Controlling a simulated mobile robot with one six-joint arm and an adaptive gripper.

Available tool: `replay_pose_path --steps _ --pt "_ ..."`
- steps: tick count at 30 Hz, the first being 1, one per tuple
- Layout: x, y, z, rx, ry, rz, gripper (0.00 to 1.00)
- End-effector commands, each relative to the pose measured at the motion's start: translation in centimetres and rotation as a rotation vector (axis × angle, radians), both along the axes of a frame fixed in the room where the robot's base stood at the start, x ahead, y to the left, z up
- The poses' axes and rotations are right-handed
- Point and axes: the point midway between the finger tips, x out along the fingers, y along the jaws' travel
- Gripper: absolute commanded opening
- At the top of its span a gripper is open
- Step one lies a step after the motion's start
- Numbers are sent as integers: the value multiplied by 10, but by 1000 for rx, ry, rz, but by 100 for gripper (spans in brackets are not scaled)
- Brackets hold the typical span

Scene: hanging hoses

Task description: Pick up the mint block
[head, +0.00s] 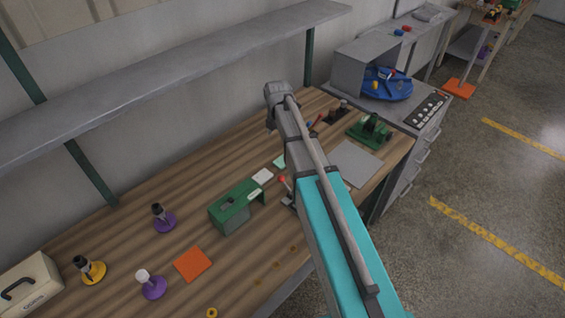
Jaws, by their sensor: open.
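A small pale mint piece (279,161), which looks like the mint block, lies on the wooden workbench (120,225) in the head view. It is just left of my arm, which hides part of it. My arm crosses the picture from the lower right up to a grey joint above the bench. My gripper's fingers do not show; the arm seems to hide them. I cannot tell how far they are from the mint piece.
A white block (262,176) and a green stand (232,206) are near the mint piece. A green machine (370,130) and grey plate (356,163) are right of my arm. A shelf (170,80) overhangs the back. An orange square (193,264) lies at the front.

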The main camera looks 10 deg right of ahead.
Motion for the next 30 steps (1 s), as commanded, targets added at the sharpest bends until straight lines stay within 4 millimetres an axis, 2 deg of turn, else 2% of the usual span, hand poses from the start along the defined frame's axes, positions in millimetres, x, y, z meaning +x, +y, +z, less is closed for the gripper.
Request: replay_pose_path --steps 8,30 --pt "0 0 -5 0 0 -1 100" --pt "0 0 -60 0 0 -2 100"
